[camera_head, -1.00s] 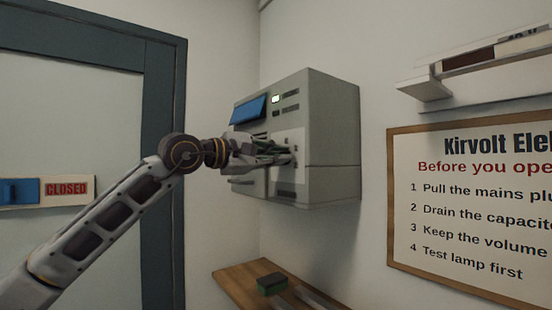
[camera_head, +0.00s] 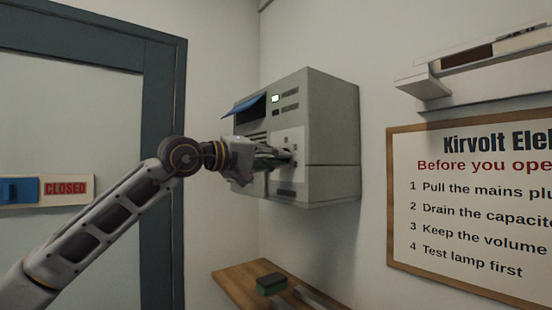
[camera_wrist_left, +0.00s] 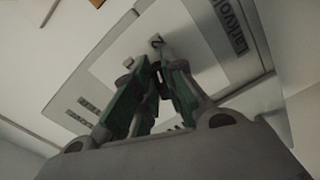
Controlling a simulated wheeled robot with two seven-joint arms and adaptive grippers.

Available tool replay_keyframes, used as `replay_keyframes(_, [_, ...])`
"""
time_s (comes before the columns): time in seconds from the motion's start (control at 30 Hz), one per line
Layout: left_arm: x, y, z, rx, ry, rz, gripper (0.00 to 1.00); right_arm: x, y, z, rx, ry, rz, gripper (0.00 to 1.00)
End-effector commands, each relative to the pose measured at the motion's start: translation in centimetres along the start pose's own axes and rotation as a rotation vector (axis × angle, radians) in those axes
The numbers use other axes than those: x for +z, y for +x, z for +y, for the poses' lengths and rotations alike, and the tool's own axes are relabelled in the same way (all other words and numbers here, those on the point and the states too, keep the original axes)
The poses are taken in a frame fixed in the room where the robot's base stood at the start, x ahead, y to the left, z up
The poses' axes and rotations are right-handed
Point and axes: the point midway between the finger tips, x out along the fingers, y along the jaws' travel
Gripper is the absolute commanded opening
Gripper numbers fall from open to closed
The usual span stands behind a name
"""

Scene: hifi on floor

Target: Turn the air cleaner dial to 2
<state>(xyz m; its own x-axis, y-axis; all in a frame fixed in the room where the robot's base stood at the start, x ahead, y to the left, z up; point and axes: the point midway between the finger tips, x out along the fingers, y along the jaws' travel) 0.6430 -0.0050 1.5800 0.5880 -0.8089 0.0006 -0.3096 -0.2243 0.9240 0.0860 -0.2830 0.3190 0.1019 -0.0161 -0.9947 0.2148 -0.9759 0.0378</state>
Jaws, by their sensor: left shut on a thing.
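The air cleaner (camera_head: 335,130) is a pale grey box mounted on the wall in the head view. In the left wrist view the green-padded fingers (camera_wrist_left: 160,82) are shut on the dial (camera_wrist_left: 163,84), of which only a dark bit shows between the tips. A mark "2" (camera_wrist_left: 156,42) is visible just past the fingertips. Where the dial points is hidden. My right gripper is not in view.
A wooden shelf (camera_head: 238,281) below the cleaner holds a dark green-edged block (camera_head: 271,284). A sign board (camera_head: 470,200) and a white wall unit (camera_head: 480,75) are at the right. A door with a "CLOSED" plate (camera_head: 66,188) is at the left.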

Motion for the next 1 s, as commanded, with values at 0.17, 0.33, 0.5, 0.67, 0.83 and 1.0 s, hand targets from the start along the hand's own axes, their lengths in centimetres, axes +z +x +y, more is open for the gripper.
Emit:
replay_keyframes(0.17, [0.08,0.06,-0.28,-0.003,0.083,-0.002,0.00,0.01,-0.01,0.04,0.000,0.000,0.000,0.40])
replay_keyframes(0.33, [0.09,0.06,-0.36,-0.003,0.130,-0.003,0.00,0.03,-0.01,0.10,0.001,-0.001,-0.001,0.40])
replay_keyframes(0.5, [0.10,0.07,-0.39,-0.004,0.145,-0.003,0.00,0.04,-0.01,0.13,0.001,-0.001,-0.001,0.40])
replay_keyframes(0.67, [0.11,0.08,-0.41,-0.004,0.147,-0.003,0.00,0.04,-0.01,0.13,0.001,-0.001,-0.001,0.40])
replay_keyframes(0.83, [0.12,0.08,-0.43,-0.005,0.147,-0.003,0.14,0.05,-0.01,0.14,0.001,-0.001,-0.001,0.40])
replay_keyframes(1.0, [0.08,0.06,-0.37,-0.003,0.147,-0.002,0.34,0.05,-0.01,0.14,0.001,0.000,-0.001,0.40])
